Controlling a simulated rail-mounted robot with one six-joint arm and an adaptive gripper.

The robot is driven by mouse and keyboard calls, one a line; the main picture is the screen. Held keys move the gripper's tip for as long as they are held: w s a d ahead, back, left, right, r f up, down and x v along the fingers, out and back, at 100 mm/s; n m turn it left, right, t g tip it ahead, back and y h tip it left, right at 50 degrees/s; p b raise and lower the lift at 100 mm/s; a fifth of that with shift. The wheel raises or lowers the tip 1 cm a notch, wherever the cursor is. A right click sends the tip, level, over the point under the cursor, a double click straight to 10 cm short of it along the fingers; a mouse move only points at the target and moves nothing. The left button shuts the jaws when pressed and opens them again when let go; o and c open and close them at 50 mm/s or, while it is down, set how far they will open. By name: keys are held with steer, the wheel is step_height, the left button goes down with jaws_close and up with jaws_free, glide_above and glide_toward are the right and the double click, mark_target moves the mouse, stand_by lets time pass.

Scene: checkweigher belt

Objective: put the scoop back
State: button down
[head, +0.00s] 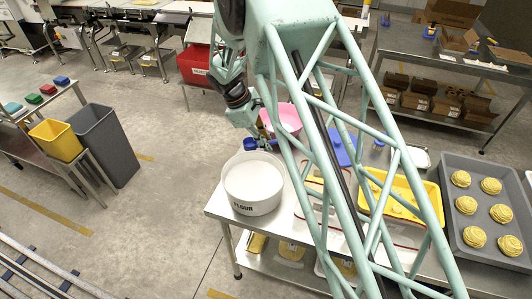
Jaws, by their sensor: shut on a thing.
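My gripper (256,130) is shut on a blue scoop (251,144) and holds it above the far rim of the white round tub (253,207) marked FLOUR. The tub stands upright and open at the left end of the steel table. The scoop is small in this view, and its handle is mostly hidden by the gripper. I cannot tell the exact height of the scoop over the rim.
A pink bowl (288,117) stands behind the tub. A blue item (342,146), a yellow tray (432,214) and a grey tray (452,236) of several yellow nests lie to the right, partly behind my arm.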

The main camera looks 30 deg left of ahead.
steer(key=shift+f, duration=0.7)
steer(key=shift+f, duration=0.1)
steer(key=shift+f, duration=1.8)
steer(key=shift+f, duration=0.15)
steer(key=c, duration=3)
jaws_free()
steer(key=shift+r, duration=0.2)
steer(key=v, duration=1.2)
